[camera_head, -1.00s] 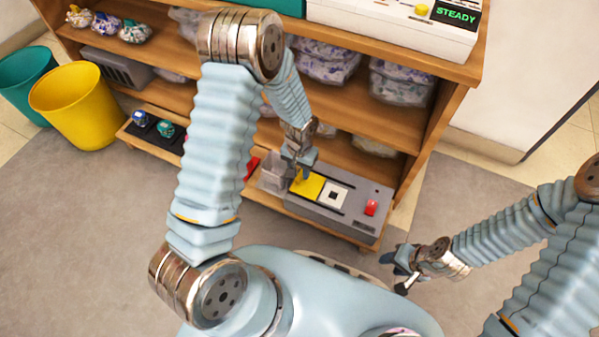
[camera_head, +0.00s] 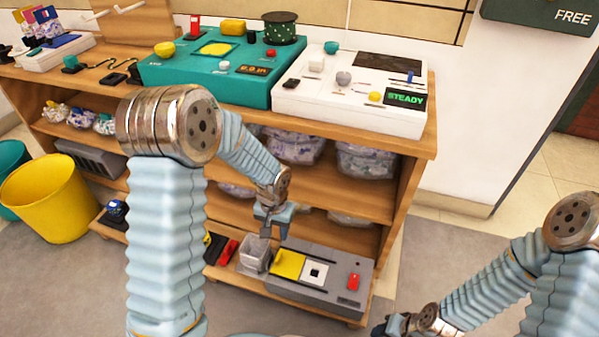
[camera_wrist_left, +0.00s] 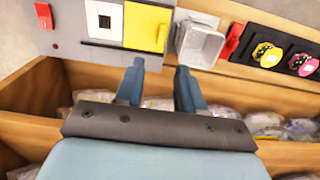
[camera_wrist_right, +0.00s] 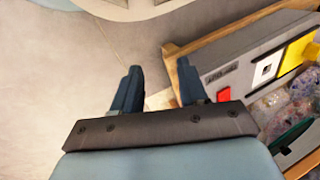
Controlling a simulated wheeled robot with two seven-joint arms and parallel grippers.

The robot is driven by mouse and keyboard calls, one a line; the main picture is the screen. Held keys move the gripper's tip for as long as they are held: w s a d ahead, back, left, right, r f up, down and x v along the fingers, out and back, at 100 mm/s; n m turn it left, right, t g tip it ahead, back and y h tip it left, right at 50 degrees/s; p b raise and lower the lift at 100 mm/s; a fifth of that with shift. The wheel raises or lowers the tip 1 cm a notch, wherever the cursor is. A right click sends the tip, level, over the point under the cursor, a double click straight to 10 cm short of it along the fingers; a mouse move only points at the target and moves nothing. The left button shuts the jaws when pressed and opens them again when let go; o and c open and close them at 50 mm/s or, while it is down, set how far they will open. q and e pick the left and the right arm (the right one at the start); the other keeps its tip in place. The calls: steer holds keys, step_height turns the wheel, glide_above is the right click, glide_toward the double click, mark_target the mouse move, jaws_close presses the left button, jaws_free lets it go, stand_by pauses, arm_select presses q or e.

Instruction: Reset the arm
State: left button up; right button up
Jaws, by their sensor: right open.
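My left arm (camera_head: 165,220) reaches in front of the wooden shelf unit. My left gripper (camera_head: 272,228) hangs in front of the shelves, above the grey device and the clear bin on the bottom shelf. In the left wrist view its two blue fingers (camera_wrist_left: 160,85) are apart with nothing between them. My right gripper (camera_head: 388,328) is low at the bottom right, beside the shelf unit. In the right wrist view its fingers (camera_wrist_right: 160,90) are apart and empty, over the floor near the shelf's corner.
The grey device (camera_head: 322,278) with a yellow pad, a white square and a red switch sits on the bottom shelf, beside the clear bin (camera_head: 254,254). A teal machine (camera_head: 160,72) and a white machine (camera_head: 350,112) stand on top. A yellow bin (camera_head: 45,205) stands at left.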

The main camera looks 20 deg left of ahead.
arm_select(q)
steer(key=s+d+f+n+h+p, duration=0.1)
steer(key=s+d+f+h+p, duration=0.1)
steer(key=s+d, duration=0.3)
steer(key=s+d+f+n+h+p, duration=0.1)
steer(key=s+d+f+p, duration=0.3)
steer(key=s, duration=0.6)
steer(key=shift+s+d+f+t+h+p, duration=0.2)
steer(key=shift+d+t+h+p, duration=0.2)
steer(key=shift+h+p, duration=0.25)
